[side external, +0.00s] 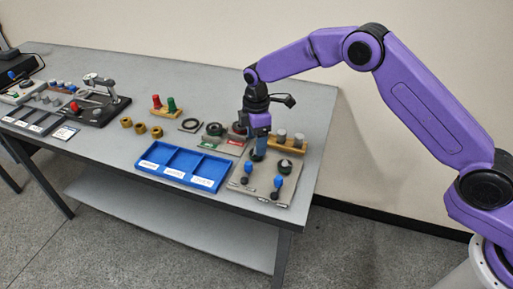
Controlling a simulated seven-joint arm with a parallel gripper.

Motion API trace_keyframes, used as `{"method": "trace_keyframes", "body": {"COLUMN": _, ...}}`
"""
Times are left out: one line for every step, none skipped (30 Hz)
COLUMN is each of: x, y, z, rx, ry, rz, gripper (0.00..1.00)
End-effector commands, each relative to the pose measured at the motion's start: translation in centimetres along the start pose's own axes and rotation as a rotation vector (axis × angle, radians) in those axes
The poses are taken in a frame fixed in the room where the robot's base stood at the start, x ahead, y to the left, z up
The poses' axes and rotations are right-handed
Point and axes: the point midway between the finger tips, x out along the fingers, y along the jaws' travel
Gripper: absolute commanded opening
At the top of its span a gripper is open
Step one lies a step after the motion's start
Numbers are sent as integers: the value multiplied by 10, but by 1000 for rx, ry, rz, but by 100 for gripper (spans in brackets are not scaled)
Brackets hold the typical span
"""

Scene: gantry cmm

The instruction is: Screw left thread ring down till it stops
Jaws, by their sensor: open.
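My gripper (259,150) points down over the back left of a beige plate (238,184) near the right end of the table. It is open. A dark round part (257,157), apparently the left thread ring, is at its fingertips and mostly hidden by them. I cannot tell whether the fingers touch it or how far down it sits. A second dark ring (286,166) stands to the right on the same plate, apart from my gripper.
Two blue-handled gauges (276,183) stand at the plate's front. A blue labelled tray (183,167) lies left. Behind are grey blocks with rings (214,131) and a wooden stand with grey cylinders (290,142). Brass rings (140,128) lie farther left. The table's front right edge is close.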

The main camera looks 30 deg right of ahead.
Motion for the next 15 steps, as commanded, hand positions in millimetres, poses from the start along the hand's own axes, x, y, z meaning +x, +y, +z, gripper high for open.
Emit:
{"method": "trace_keyframes", "body": {"x": 9, "y": -1, "z": 0, "rx": 0, "ry": -2, "rz": -4, "gripper": 70}}
{"method": "trace_keyframes", "body": {"x": 14, "y": -1, "z": 0, "rx": -1, "ry": -2, "rz": -3, "gripper": 70}}
{"method": "trace_keyframes", "body": {"x": 18, "y": -1, "z": 0, "rx": -1, "ry": -1, "rz": -2, "gripper": 70}}
{"method": "trace_keyframes", "body": {"x": 22, "y": -1, "z": 0, "rx": -1, "ry": -2, "rz": -3, "gripper": 70}}
{"method": "trace_keyframes", "body": {"x": 25, "y": -1, "z": 0, "rx": -1, "ry": -2, "rz": -3, "gripper": 70}}
{"method": "trace_keyframes", "body": {"x": 29, "y": 0, "z": 0, "rx": -1, "ry": -1, "rz": -1, "gripper": 70}}
{"method": "trace_keyframes", "body": {"x": 31, "y": 0, "z": 0, "rx": 0, "ry": -1, "rz": -1, "gripper": 70}}
{"method": "trace_keyframes", "body": {"x": 33, "y": 0, "z": 0, "rx": 0, "ry": -1, "rz": -1, "gripper": 70}}
{"method": "trace_keyframes", "body": {"x": 35, "y": 0, "z": 0, "rx": 0, "ry": -1, "rz": -1, "gripper": 70}}
{"method": "trace_keyframes", "body": {"x": 36, "y": 0, "z": 0, "rx": 0, "ry": -1, "rz": -1, "gripper": 70}}
{"method": "trace_keyframes", "body": {"x": 37, "y": 0, "z": 0, "rx": 0, "ry": -1, "rz": -1, "gripper": 70}}
{"method": "trace_keyframes", "body": {"x": 38, "y": 0, "z": 0, "rx": 0, "ry": 0, "rz": -1, "gripper": 70}}
{"method": "trace_keyframes", "body": {"x": 38, "y": 0, "z": 0, "rx": 0, "ry": 0, "rz": 0, "gripper": 70}}
{"method": "trace_keyframes", "body": {"x": 38, "y": 0, "z": 0, "rx": 0, "ry": 0, "rz": 0, "gripper": 70}}
{"method": "trace_keyframes", "body": {"x": 38, "y": 0, "z": 0, "rx": 0, "ry": 0, "rz": 0, "gripper": 70}}
